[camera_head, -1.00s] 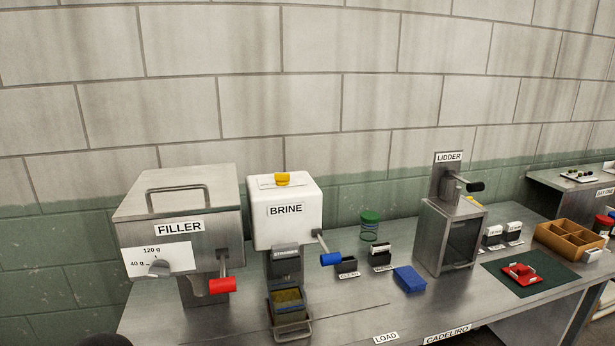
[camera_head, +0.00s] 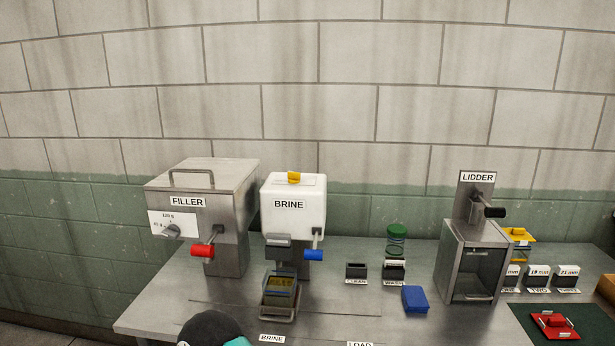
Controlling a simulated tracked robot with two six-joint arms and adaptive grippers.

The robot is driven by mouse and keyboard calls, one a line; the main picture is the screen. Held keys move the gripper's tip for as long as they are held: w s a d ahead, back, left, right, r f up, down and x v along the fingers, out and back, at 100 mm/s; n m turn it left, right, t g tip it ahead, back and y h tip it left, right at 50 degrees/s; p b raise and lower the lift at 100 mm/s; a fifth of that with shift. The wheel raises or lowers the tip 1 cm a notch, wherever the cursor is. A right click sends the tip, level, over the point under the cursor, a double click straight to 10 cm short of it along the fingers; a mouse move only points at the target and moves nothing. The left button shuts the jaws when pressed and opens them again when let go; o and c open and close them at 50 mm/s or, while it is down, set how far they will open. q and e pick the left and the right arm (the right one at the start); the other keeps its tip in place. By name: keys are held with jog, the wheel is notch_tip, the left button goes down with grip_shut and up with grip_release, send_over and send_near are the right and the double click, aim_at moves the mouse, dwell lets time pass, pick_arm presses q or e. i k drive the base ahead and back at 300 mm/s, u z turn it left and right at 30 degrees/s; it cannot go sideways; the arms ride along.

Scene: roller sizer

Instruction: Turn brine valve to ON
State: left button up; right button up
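The brine unit is a white box (camera_head: 293,208) labelled BRINE, standing on the steel bench behind a small tray. A yellow knob (camera_head: 294,177) sits on its top; its ON or OFF marking is too small to read. A lever with a blue handle (camera_head: 314,255) hangs at the box's right front. A dark rounded shape with a teal patch, which may be part of my arm, shows at the bottom edge, in front of the brine unit and apart from it. Neither gripper's fingers can be made out.
The filler (camera_head: 203,211) with its red-handled lever stands close left of the brine unit. The bench front (camera_head: 225,312) is mostly clear.

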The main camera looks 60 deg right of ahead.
aim_at(293, 178)
jog(key=z, duration=2.1)
jog(key=k, duration=0.3)
jog(key=u, duration=0.7)
jog(key=i, duration=0.55)
jog(key=u, duration=0.25)
jog(key=k, duration=0.45)
jog(key=z, duration=0.1)
